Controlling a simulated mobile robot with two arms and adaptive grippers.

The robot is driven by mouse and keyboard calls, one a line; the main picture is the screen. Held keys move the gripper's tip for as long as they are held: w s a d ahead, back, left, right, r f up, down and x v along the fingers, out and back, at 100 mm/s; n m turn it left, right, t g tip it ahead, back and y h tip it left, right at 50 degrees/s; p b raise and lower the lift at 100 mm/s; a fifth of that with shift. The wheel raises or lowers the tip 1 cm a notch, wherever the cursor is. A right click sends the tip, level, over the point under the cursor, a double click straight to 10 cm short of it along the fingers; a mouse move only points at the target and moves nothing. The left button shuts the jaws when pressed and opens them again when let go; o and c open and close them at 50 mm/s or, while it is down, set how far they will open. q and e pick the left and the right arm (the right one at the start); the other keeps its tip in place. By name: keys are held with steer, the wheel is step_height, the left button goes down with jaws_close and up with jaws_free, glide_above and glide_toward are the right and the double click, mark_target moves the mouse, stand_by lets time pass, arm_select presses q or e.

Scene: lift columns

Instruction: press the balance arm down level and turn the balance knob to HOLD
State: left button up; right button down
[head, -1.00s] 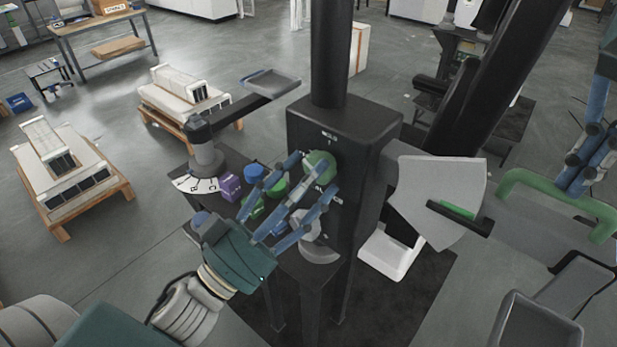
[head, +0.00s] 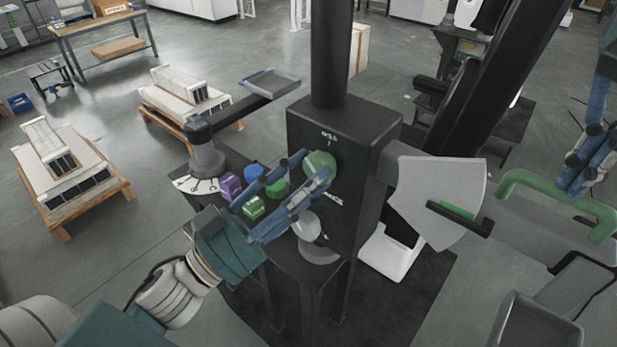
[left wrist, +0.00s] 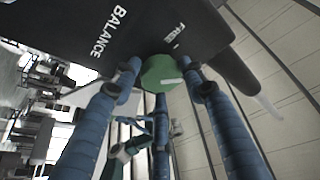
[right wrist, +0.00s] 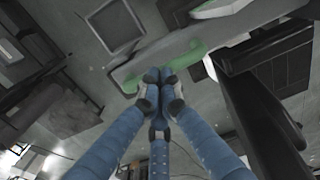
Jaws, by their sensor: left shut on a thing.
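The round green balance knob (head: 320,165) is on the front of a black column box. In the left wrist view the knob (left wrist: 160,74) has a white mark pointing right; FREE is above right of it, BALANCE to its left. My left gripper (head: 318,172) is shut on the knob, its blue fingers around the rim. A green handle (head: 530,180), seemingly the balance arm's, is at the right. My right gripper (head: 577,190) has its fingers together at the handle, which also shows in the right wrist view (right wrist: 190,57); I cannot tell whether they touch.
A grey sector plate (head: 425,185) has a black pointer (head: 460,218) across its green mark. Purple, blue and green knobs (head: 254,206) sit on a dark ledge beside the box. Pallets with white goods (head: 75,190) stand at the left on open floor.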

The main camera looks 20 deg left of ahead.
arm_select(q)
steer(key=m+g, duration=0.1)
steer(key=m, duration=0.1)
steer(key=m+g, duration=0.1)
steer(key=m, duration=0.1)
steer(key=m+h, duration=0.1)
steer(key=m, duration=0.2)
steer(key=shift+w+a+g, duration=0.15)
steer(key=shift+a+g, duration=0.1)
steer(key=shift+g, duration=0.15)
arm_select(e)
steer(key=shift+d, duration=0.1)
arm_select(q)
steer(key=shift+a+r+m+g, duration=0.15)
steer(key=shift+m+g, duration=0.45)
steer(key=shift+m, duration=1)
steer(key=shift+r, duration=0.15)
steer(key=o, duration=1.1)
steer(key=shift+o, duration=0.2)
